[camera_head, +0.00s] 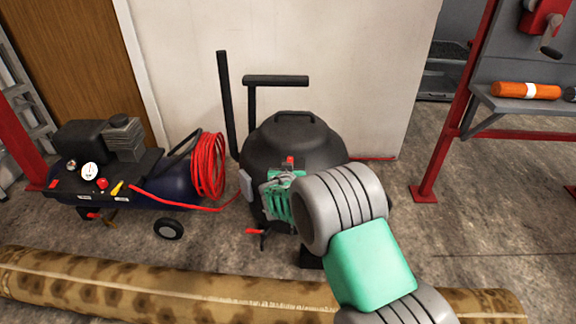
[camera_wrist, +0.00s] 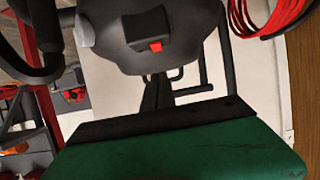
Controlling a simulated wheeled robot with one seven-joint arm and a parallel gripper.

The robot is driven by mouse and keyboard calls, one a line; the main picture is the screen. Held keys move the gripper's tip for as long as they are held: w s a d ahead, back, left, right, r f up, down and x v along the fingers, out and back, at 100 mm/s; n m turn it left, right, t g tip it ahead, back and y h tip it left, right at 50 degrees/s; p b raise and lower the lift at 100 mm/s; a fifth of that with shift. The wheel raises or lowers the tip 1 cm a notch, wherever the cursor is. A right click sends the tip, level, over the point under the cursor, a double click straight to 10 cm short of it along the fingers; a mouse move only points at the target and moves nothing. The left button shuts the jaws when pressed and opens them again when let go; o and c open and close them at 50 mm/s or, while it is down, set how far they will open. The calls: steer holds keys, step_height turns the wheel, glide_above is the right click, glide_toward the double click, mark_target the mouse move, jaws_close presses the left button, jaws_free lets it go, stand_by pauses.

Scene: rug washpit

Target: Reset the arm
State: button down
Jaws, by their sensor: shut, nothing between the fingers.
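My gripper (camera_head: 280,190) hangs in front of a black dome-topped machine (camera_head: 292,140) in the head view, partly hidden behind my grey and mint-green wrist. In the wrist view its dark fingers (camera_wrist: 157,82) are together and hold nothing. They rise from a black-edged green hand across the bottom of that view. The rounded dark machine body (camera_wrist: 150,35) with a red switch fills the top middle of the wrist view. My arm reaches in from the lower right of the head view, bent, and hides the machine's lower right part.
A dark blue compressor (camera_head: 170,182) with a red hose coil (camera_head: 208,168) stands left. A rolled, patterned rug (camera_head: 150,290) lies across the front. A red-framed rack (camera_head: 452,130) holding an orange cylinder (camera_head: 526,90) stands right. The floor (camera_head: 480,220) between machine and rack looks clear.

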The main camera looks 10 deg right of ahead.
steer(key=shift+s, duration=0.15)
steer(key=s+d+r+g+p, duration=0.2)
steer(key=s+r+p, duration=0.45)
steer(key=r, duration=0.35)
steer(key=s+d+r+g+p, duration=0.1)
steer(key=s+r+g+p, duration=0.1)
steer(key=s+r+p, duration=0.55)
steer(key=s+r+n+g+y+p, duration=0.2)
steer(key=s+r+g+p, duration=0.4)
steer(key=s+r+p, duration=1)
steer(key=s+r, duration=0.4)
steer(key=s, duration=0.5)
steer(key=shift+a+r+y, duration=0.25)
steer(key=shift+r+y, duration=0.05)
